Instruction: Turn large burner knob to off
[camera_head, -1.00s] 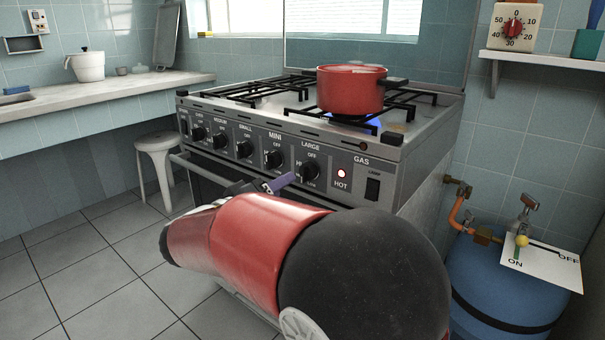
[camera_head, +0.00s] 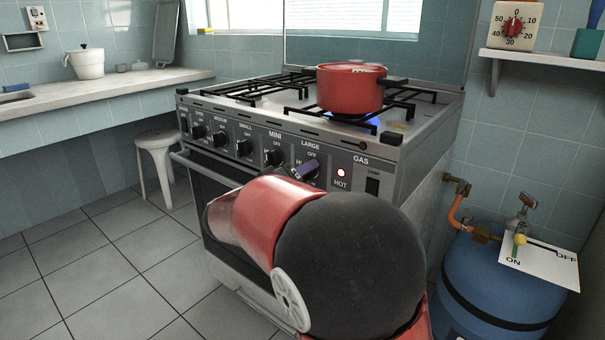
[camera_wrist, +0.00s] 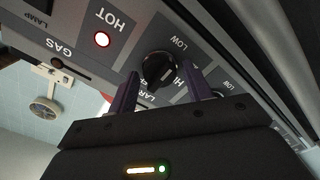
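The large burner knob (camera_wrist: 158,69) is black and round with a raised grip, on the grey control panel (camera_wrist: 215,52). It shows in the wrist view between the two purple fingers of my gripper (camera_wrist: 162,80). The fingers are apart, one on each side of the knob, with gaps visible. Which mark the knob points to is unclear. In the head view my gripper (camera_head: 304,169) is at the knob under the LARGE label and mostly hides it. A blue flame (camera_head: 362,122) burns under the red pot (camera_head: 350,90).
Other black knobs (camera_head: 273,158) line the panel to the left. The oven handle (camera_head: 205,170) runs below them. A red HOT light (camera_head: 341,173) glows just right of the knob. A blue gas cylinder (camera_head: 500,290) stands at the right.

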